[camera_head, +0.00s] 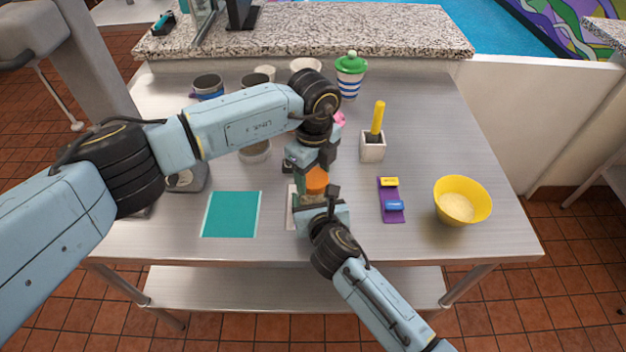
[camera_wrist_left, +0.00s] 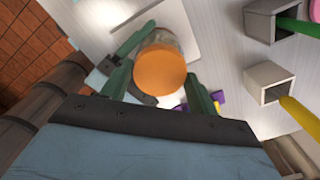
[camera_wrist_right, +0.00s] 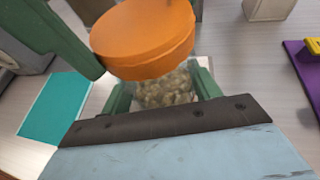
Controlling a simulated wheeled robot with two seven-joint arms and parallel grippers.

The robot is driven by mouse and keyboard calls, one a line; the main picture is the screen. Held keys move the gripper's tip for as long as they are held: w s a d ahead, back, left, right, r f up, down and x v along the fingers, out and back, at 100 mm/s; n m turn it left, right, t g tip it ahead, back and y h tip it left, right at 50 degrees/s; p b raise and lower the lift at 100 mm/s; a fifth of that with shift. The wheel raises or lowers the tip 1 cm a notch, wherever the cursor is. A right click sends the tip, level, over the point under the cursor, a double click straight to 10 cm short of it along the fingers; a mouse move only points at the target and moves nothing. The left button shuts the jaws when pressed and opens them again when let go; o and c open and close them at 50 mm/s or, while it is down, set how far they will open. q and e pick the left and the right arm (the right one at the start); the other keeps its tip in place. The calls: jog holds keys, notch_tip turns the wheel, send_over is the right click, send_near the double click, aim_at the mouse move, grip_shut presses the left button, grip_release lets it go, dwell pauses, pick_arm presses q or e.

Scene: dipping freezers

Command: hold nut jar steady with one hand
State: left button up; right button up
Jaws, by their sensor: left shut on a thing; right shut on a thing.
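The nut jar has an orange lid (camera_head: 316,181) and a clear body with pale nuts (camera_wrist_right: 167,88) inside, seen in the right wrist view. It stands upright over a white square (camera_wrist_left: 190,20). My left gripper (camera_head: 314,172) comes from above and is shut on the orange lid, which also shows between its green fingers in the left wrist view (camera_wrist_left: 161,70). My right gripper (camera_head: 318,200) comes from the front and is shut on the jar body below the lid. The arms hide much of the jar in the head view.
A teal mat (camera_head: 232,214) lies to the left. To the right are a purple strip (camera_head: 391,208) with yellow and blue clips and a yellow bowl (camera_head: 462,201). Behind stand a white holder (camera_head: 373,149) with a yellow handle, a green-lidded cup (camera_head: 350,78) and several mugs.

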pick_arm(q)
jog(key=shift+r, duration=0.5)
dwell(0.6)
jog(key=shift+r, duration=2.05)
pick_arm(e)
jog(key=o, duration=1.4)
jog(key=shift+o, duration=0.2)
jog(key=v, duration=1.2)
jog(key=shift+f, duration=0.1)
jog(key=shift+s, duration=0.1)
